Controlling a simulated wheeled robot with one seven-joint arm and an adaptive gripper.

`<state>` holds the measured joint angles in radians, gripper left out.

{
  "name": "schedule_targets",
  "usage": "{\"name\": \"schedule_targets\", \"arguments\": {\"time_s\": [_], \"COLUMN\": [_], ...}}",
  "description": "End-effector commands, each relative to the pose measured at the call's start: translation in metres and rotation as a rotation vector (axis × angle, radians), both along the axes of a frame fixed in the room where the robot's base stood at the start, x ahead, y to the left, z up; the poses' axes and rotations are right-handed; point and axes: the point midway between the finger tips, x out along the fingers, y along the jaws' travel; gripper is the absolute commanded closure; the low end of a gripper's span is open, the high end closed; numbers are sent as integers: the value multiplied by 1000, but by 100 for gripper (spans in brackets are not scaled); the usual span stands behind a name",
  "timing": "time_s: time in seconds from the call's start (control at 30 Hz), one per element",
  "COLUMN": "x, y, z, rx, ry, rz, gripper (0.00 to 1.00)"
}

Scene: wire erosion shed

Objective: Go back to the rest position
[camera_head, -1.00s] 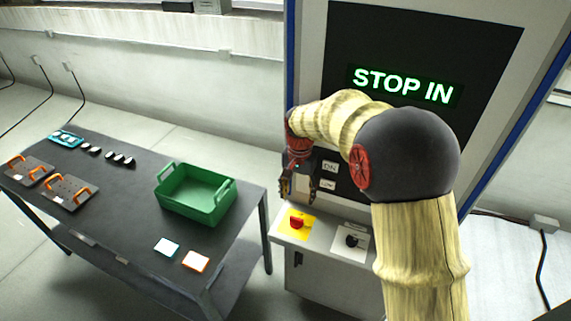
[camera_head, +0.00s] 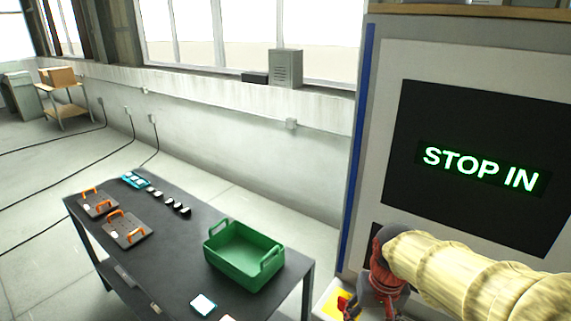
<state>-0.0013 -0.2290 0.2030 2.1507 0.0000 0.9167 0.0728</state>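My gripper (camera_head: 372,300) is at the lower right of the head view, low in front of the machine's control panel. Its dark fingers are small and partly cut by the bottom edge, so I cannot tell whether it is open or shut. My cream-sleeved arm reaches in from the right edge. The machine (camera_head: 384,75) stands behind it, with a dark screen (camera_head: 480,140) showing "STOP IN" in green letters. A red switch on a yellow plate (camera_head: 338,297) is just left of the gripper. Most of the panel is hidden or out of frame.
A dark table (camera_head: 183,262) stands left of the machine. It bears an open green crate (camera_head: 243,279), plates with orange handles (camera_head: 128,237), a teal tray (camera_head: 128,184), small dark parts (camera_head: 170,202) and a blue-edged card (camera_head: 203,305). Floor beyond it is mostly clear; cables lie at left.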

Motion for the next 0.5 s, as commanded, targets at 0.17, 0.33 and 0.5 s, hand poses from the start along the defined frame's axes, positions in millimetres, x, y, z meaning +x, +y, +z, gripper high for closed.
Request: {"name": "schedule_targets", "arguments": {"time_s": [0.17,0.33,0.5], "x": [-53,-95,-116], "y": [0,0,0], "z": [4,4,9], "rx": [-9,-16,-19], "ry": [-108,-217,-324], "rz": [59,73,70], "gripper": [42,42,42]}}
